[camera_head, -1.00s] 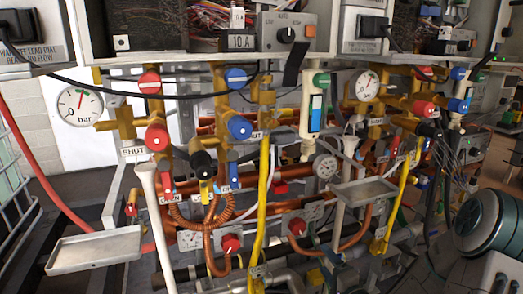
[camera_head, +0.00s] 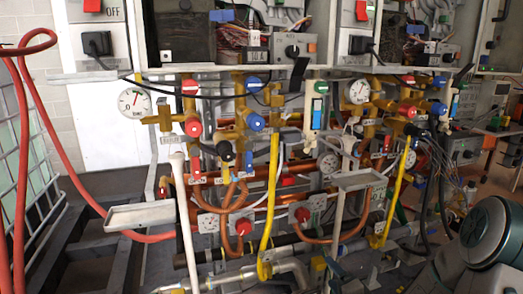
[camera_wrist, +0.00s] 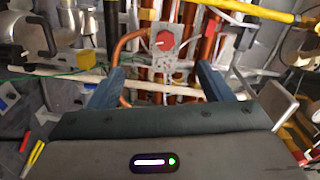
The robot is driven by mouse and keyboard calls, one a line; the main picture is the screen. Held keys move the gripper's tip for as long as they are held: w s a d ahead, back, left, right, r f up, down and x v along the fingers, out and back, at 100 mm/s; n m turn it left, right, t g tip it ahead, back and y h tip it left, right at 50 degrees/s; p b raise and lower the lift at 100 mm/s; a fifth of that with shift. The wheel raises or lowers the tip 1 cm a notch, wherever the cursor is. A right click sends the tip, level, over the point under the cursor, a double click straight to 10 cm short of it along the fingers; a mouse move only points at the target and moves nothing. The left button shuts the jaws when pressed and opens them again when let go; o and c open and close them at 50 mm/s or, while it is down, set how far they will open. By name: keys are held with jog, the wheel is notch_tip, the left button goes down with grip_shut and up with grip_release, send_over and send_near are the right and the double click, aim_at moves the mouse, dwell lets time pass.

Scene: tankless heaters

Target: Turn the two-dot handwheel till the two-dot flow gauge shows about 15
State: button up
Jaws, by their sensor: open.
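In the wrist view a red handwheel (camera_wrist: 165,40) with a pale pointer mark sits on a grey plate, beyond the gap of my gripper (camera_wrist: 158,82). My gripper is open and empty; its two blue-grey fingers stand apart, not touching the wheel. The head view shows two low red handwheels, a left one (camera_head: 243,226) and a right one (camera_head: 302,214), each on a plate. Small dials sit near them, a left one (camera_head: 208,222) and a right one (camera_head: 317,203). The dot marks and dial readings are too small to tell. My gripper is outside the head view.
Copper pipes and a yellow hose (camera_head: 270,195) crowd the handwheels. Metal trays jut out at left (camera_head: 140,215) and right (camera_head: 362,180). A white upright pipe (camera_head: 183,220) stands in front.

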jog(key=s+r+n+g+h+p, duration=0.3)
jog(key=s+r+n+g+p, duration=0.15)
jog(key=r+p, duration=0.4)
jog(key=s+r+n+g+h+p, duration=0.4)
jog(key=r+g+p, duration=0.1)
jog(key=r, duration=0.6)
jog(key=s+a+r+n+g+y+p, duration=0.1)
jog(key=s+a+r+g+p, duration=0.1)
jog(key=s+r, duration=0.3)
jog(key=s+a+r+n+g+p, duration=0.2)
jog(key=s+r+p, duration=0.3)
jog(key=s, duration=0.4)
jog(key=shift+s+a+r+y, duration=0.3)
jog(key=shift+s+r+y, duration=0.1)
jog(key=shift+r, duration=0.35)
jog(key=shift+n, duration=0.25)
